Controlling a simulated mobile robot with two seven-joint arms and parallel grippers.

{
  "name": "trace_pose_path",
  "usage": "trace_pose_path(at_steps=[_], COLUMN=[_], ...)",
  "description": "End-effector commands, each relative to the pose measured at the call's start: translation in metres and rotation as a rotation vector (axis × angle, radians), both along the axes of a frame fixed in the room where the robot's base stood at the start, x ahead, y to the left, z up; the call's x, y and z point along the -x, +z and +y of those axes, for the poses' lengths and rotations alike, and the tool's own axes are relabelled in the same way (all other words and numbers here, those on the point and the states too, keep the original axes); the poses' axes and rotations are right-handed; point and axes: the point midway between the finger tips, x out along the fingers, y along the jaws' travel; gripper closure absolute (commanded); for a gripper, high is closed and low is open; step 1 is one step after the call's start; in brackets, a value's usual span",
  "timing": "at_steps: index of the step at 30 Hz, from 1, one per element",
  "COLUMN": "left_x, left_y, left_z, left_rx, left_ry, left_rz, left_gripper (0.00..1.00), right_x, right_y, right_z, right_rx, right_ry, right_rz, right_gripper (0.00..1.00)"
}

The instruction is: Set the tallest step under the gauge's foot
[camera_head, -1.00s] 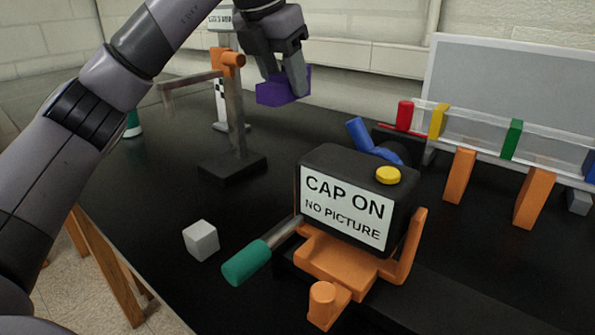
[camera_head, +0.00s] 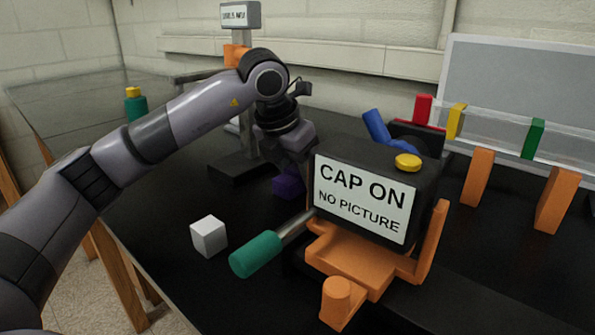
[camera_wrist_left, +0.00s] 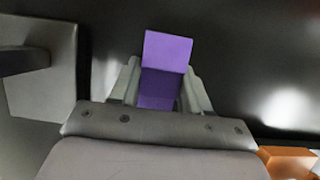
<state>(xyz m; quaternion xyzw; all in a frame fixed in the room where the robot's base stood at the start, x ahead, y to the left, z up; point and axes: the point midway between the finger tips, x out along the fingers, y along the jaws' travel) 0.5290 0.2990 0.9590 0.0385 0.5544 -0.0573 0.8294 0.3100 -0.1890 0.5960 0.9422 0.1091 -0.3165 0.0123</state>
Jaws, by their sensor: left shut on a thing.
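My left gripper (camera_head: 287,160) is shut on a purple block (camera_head: 288,186), low over the black bench behind the boxy camera. In the left wrist view the purple block (camera_wrist_left: 167,55) sits between the fingers (camera_wrist_left: 160,88) and sticks out past them. I cannot tell whether it touches the bench. A stand with a dark base (camera_head: 232,168) and an orange clamp (camera_head: 235,55) is left of and behind the gripper, partly hidden by my arm. I cannot make out the gauge's foot. A white cube (camera_head: 208,236) lies on the bench. My right gripper is not in view.
A black camera labelled "CAP ON" (camera_head: 360,197) on an orange mount (camera_head: 350,258), with a green-handled tool (camera_head: 257,254) beside it, stands close right of the gripper. A clear rail (camera_head: 500,130) on orange supports is at right. Bench around the white cube is clear.

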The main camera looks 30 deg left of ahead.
Motion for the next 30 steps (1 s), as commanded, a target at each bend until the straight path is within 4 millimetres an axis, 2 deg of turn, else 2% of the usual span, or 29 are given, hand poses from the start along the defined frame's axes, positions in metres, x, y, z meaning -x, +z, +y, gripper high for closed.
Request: trace_pose_path(at_steps=[10, 11, 12, 13, 23, 26, 30], left_x=[0.0, 0.0, 0.0, 0.0, 0.0, 0.003, 0.013], left_y=[-0.003, -0.002, -0.002, -0.002, 0.001, 0.011, 0.036], left_z=[0.0, 0.0, 0.0, 0.0, 0.0, 0.0, 0.002], left_rx=[0.001, 0.001, 0.001, 0.0, 0.001, 0.001, 0.0], left_ry=[0.0, 0.0, 0.0, 0.0, -0.001, 0.0, -0.001], left_rz=[-0.002, -0.002, -0.002, -0.001, -0.002, -0.004, -0.006], left_gripper=[0.92, 0.44, 0.31, 0.28, 0.28, 0.28, 0.28], right_x=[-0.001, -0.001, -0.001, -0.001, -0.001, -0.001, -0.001], right_y=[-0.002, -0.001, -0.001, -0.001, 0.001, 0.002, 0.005], right_z=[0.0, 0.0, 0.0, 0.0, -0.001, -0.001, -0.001], right_rx=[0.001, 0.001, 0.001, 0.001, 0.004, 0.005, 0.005], right_ry=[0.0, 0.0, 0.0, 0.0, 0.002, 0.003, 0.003], right_rz=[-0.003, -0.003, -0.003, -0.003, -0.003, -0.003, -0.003], right_gripper=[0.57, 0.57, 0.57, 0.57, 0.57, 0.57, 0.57])
